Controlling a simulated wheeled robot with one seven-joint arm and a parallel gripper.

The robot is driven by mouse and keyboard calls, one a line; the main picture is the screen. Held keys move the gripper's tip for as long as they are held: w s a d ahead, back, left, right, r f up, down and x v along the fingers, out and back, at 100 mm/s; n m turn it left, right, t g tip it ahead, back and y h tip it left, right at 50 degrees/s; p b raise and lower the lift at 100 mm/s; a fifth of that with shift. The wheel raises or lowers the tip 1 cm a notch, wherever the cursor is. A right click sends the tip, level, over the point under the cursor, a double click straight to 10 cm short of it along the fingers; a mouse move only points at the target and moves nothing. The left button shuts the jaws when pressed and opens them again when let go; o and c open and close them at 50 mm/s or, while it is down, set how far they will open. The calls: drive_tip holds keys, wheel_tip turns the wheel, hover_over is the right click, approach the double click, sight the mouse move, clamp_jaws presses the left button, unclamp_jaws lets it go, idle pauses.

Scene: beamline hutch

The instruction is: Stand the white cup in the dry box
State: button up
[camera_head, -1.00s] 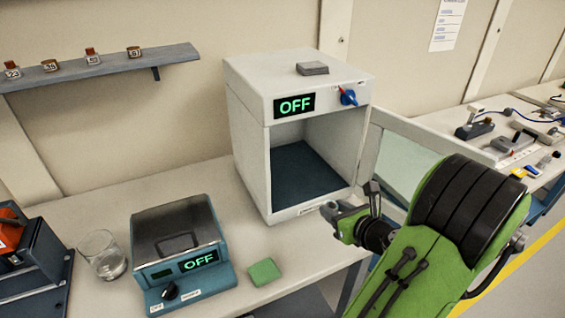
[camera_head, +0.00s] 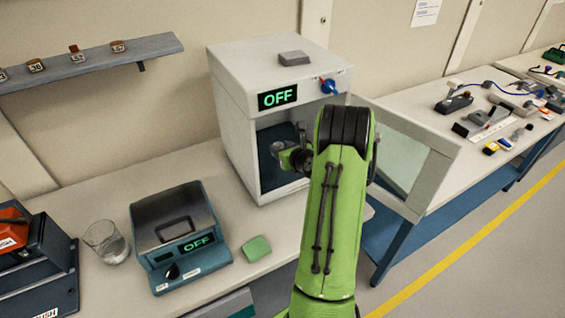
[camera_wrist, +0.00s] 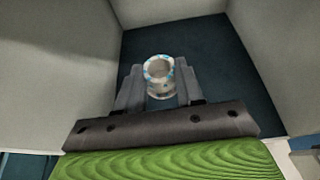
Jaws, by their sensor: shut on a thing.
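The dry box (camera_head: 237,130) is a white cabinet with an "OFF" display, a dark floor and its door (camera_head: 404,160) swung open to the right. My gripper (camera_head: 284,154) is at the box's open front, reaching inside. In the wrist view my gripper (camera_wrist: 159,82) is shut on the white cup (camera_wrist: 160,90), a small pale cup with a blue and tan patterned rim. The rim faces the wrist camera. The dark box floor (camera_wrist: 200,52) lies beyond it; I cannot tell how high above it the cup is. My arm and gripper hide the cup in the head view.
A teal device with an "OFF" display (camera_head: 180,250), a green block (camera_head: 256,248) and a clear glass (camera_head: 106,242) stand on the bench left of the box. A grey block (camera_head: 294,58) lies on the box's top. The box's side walls are close to my gripper.

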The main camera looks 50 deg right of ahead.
sight(283, 172)
drive_tip(key=f, duration=0.3)
drive_tip(key=shift+s, duration=0.25)
wheel_tip(283, 172, down, 4)
drive_tip(key=shift+w+b, duration=0.15)
drive_tip(key=shift+b, duration=0.55)
drive_tip(key=shift+w+d, duration=0.1)
drive_tip(key=shift+r, duration=0.1)
drive_tip(key=shift+f, duration=0.2)
drive_tip(key=o, duration=1)
drive_tip(key=shift+o, duration=0.2)
